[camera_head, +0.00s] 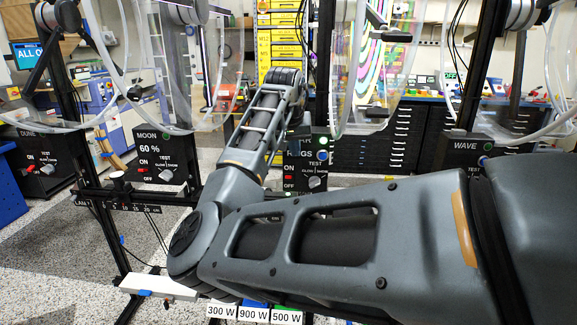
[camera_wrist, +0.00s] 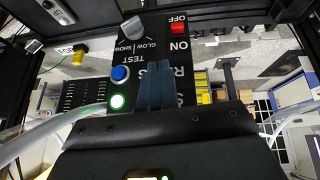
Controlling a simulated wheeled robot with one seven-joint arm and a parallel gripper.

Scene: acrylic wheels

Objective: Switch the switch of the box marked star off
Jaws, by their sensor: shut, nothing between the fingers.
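The box with the partly covered label ending in "AR" and "INGS" (camera_head: 317,160) stands behind my arm in the head view. Its red switch (camera_head: 288,177) sits between the words ON and OFF. In the wrist view the same box (camera_wrist: 205,62) appears upside down, with the red switch (camera_wrist: 177,28) near the top, a grey knob, a blue button and a lit green light. I cannot tell which way the switch is tipped. My gripper (camera_wrist: 158,66) is shut and empty, in front of the box's lettering and apart from the switch in the picture. Its fingers hide part of the label.
Similar boxes stand alongside: MOON (camera_head: 160,160) and DUNE (camera_head: 40,150) to the left, WAVE (camera_head: 468,152) to the right. Clear curved acrylic wheels and hoses hang above them. Tags with watt numbers (camera_head: 253,314) lie low in front. Black posts stand between the stations.

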